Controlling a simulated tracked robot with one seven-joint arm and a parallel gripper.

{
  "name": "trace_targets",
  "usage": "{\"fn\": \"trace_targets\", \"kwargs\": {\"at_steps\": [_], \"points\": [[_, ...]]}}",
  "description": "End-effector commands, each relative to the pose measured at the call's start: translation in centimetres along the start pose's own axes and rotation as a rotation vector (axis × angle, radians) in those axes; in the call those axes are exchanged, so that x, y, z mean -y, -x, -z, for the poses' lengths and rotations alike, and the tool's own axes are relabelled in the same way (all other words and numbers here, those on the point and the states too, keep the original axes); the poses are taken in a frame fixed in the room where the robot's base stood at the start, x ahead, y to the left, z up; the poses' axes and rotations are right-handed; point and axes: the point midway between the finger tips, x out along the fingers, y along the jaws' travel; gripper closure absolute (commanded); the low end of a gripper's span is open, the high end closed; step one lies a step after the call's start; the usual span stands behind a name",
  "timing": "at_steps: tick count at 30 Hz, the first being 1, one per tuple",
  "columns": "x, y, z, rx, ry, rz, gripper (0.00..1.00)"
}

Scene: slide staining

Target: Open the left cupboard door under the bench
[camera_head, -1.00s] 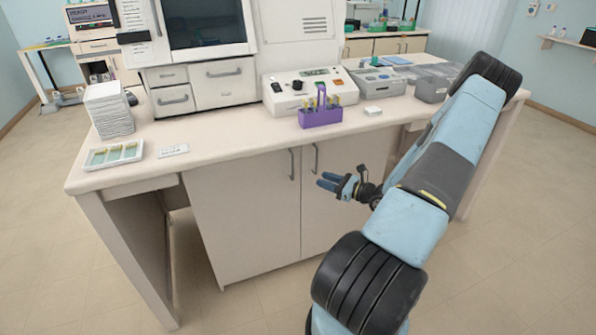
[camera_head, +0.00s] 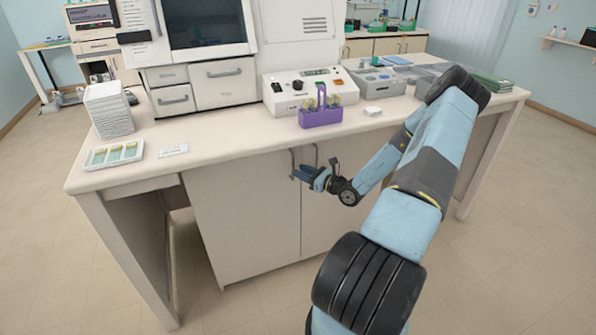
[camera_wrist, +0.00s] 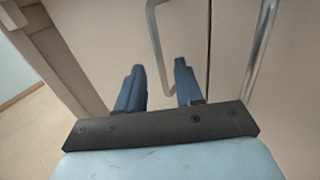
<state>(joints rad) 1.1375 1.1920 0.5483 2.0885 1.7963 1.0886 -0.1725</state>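The left cupboard door (camera_head: 240,215) under the bench is closed, flush beside the right cupboard door (camera_head: 325,222). Its vertical bar handle (camera_head: 292,164) is near the seam, close to the right door's handle (camera_head: 316,155). My gripper (camera_head: 298,173) is in front of the handles, with its fingertips at the left handle in this view. In the wrist view my gripper (camera_wrist: 158,82) is open, with a gap between its two blue fingers. The left door's handle (camera_wrist: 158,45) shows between and beyond the fingertips; the right door's handle (camera_wrist: 262,45) is to the right. I cannot tell whether the fingers touch the handle.
On the bench (camera_head: 225,145) stand a purple slide rack (camera_head: 320,118), a white tray of slides (camera_head: 113,155) and a white stack (camera_head: 109,110). Instruments fill the back. An open space lies under the bench left of the cupboard. The floor in front is clear.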

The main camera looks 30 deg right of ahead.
Motion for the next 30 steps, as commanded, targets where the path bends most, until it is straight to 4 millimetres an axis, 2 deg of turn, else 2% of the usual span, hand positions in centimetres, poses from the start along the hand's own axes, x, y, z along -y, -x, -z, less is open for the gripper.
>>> {"fn": "trace_targets", "kwargs": {"at_steps": [6, 17, 28, 30], "points": [[0.0, -2.0, 0.0, 0.000, 0.001, 0.000, 0.64], [0.1, -2.4, 0.0, 0.000, 0.000, 0.001, 0.64], [0.1, -2.4, 0.0, 0.000, 0.001, 0.001, 0.98], [0.1, -2.3, 0.0, 0.000, 0.001, 0.001, 1.00]]}}
